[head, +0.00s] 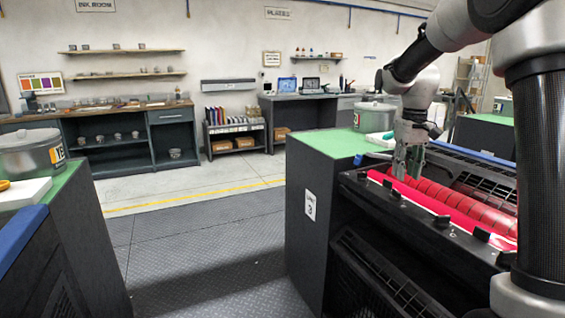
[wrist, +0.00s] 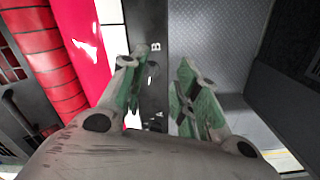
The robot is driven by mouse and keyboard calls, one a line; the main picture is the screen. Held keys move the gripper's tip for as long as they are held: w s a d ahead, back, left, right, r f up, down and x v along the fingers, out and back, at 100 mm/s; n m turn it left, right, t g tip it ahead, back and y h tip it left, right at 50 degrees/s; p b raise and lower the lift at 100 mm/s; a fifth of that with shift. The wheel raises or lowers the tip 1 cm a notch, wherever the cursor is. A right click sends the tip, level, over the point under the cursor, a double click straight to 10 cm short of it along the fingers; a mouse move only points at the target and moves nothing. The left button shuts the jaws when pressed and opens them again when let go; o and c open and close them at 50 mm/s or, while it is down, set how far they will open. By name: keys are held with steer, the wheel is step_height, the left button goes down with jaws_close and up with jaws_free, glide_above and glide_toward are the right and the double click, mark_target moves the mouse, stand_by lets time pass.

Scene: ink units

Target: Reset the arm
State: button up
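My arm comes in from the right in the head view, bent over the ink unit with the red rollers. My gripper (head: 407,164) points down at the left end of that unit. In the wrist view my gripper (wrist: 158,72) has its two green-stained fingers apart, with nothing held between them. Below the gap is a dark edge strip (wrist: 152,22) marked with letters, a "B" among them. The red rollers (wrist: 45,62) are left of the fingers in the wrist view. Whether a fingertip touches the unit cannot be told.
Red rollers (head: 450,202) and a red ink tray (head: 432,207) lie close to my gripper. A lidded metal pot (head: 374,117) stands on the green-topped cabinet (head: 325,143) behind. Another pot (head: 32,153) is at left. The dark floor aisle (head: 205,245) between the units is clear.

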steer(key=s+r+t, duration=0.3)
steer(key=s+t, duration=0.1)
steer(key=s, duration=2.5)
steer(key=shift+s+a+m+t, duration=0.3)
steer(key=shift+s+a, duration=0.1)
